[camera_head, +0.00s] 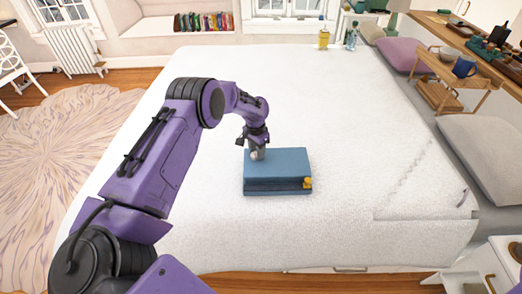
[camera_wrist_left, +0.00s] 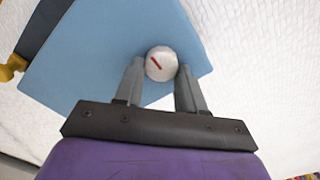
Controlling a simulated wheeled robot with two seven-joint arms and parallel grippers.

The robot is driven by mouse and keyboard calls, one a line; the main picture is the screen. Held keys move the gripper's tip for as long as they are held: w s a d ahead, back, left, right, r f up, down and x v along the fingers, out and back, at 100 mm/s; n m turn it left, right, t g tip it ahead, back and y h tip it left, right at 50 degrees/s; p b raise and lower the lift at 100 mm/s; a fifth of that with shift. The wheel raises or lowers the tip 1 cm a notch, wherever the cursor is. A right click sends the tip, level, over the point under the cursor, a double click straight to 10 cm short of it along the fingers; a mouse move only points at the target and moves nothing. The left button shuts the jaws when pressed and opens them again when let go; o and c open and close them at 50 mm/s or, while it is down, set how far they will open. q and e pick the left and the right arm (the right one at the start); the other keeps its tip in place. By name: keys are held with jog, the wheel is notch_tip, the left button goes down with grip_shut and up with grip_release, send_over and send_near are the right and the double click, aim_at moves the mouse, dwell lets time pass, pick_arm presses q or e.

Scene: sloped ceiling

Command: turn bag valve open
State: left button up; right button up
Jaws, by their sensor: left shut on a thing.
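The blue bag (camera_head: 283,164), a flat box-like block with a darker band along its front side, lies on the white bed. It also fills the upper part of the left wrist view (camera_wrist_left: 105,55). A round white valve knob (camera_wrist_left: 161,63) with a red line on its face sits on the bag's top, near one edge. My left gripper (camera_wrist_left: 157,78) is over the bag with one finger on each side of the knob, shut on it. In the head view the gripper (camera_head: 257,152) partly hides the knob (camera_head: 254,156). My right gripper is not in view.
A small yellow fitting (camera_head: 308,182) sticks out at the bag's front right corner. The white bed (camera_head: 340,110) around the bag is clear. A yellow bottle (camera_head: 324,39) and a green bottle (camera_head: 352,36) stand at the far end. A wooden tray stand (camera_head: 452,75) is at right.

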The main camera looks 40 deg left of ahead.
pick_arm(q)
jog(key=o, duration=1.1)
jog(key=shift+c, duration=0.2)
jog(key=shift+d, duration=0.1)
notch_tip(320, 180, up, 11)
jog(key=b, duration=0.1)
jog(key=shift+b, duration=0.4)
jog(key=shift+f, duration=0.1)
